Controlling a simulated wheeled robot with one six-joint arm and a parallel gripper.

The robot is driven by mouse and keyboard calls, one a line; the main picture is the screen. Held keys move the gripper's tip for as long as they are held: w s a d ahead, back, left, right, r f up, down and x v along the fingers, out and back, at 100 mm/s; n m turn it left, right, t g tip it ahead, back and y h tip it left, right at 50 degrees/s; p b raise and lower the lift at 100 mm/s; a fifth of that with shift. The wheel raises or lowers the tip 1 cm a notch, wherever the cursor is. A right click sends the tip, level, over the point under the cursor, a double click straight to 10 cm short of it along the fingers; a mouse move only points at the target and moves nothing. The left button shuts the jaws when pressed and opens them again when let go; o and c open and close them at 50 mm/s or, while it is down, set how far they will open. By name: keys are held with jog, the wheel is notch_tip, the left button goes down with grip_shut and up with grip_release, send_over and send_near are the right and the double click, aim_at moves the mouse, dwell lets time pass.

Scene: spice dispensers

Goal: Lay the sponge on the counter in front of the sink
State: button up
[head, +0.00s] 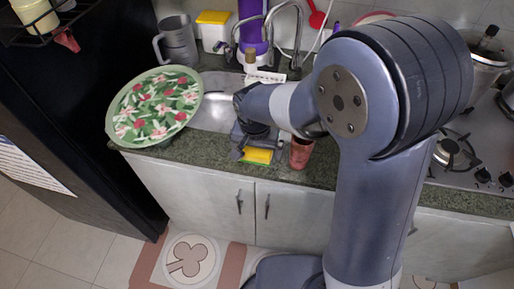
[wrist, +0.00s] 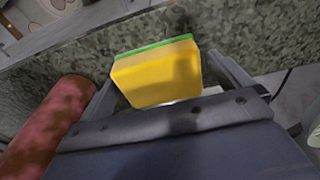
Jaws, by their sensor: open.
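The yellow sponge (head: 258,156) with a green layer is at the counter (head: 205,153) strip in front of the sink (head: 213,115). In the wrist view the sponge (wrist: 160,76) sits between the two fingers of my gripper (wrist: 168,82). The fingers are spread, with a visible gap at the right finger; contact at the left is hard to judge. In the head view my gripper (head: 256,147) is just above the front counter edge, and my arm hides part of the sink. The sponge's underside is hidden, so I cannot tell whether it rests fully on the counter.
A reddish cylindrical container (head: 301,152) stands close right of my gripper; it also shows in the wrist view (wrist: 50,125). A floral plate (head: 155,106) lies left of the sink. A purple bottle (head: 254,25) and a pitcher (head: 177,40) stand behind. The stove (head: 470,150) is right.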

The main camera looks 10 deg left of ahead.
aim_at(256, 154)
notch_tip(256, 154, up, 12)
jog(key=s, duration=0.2)
dwell(0.4)
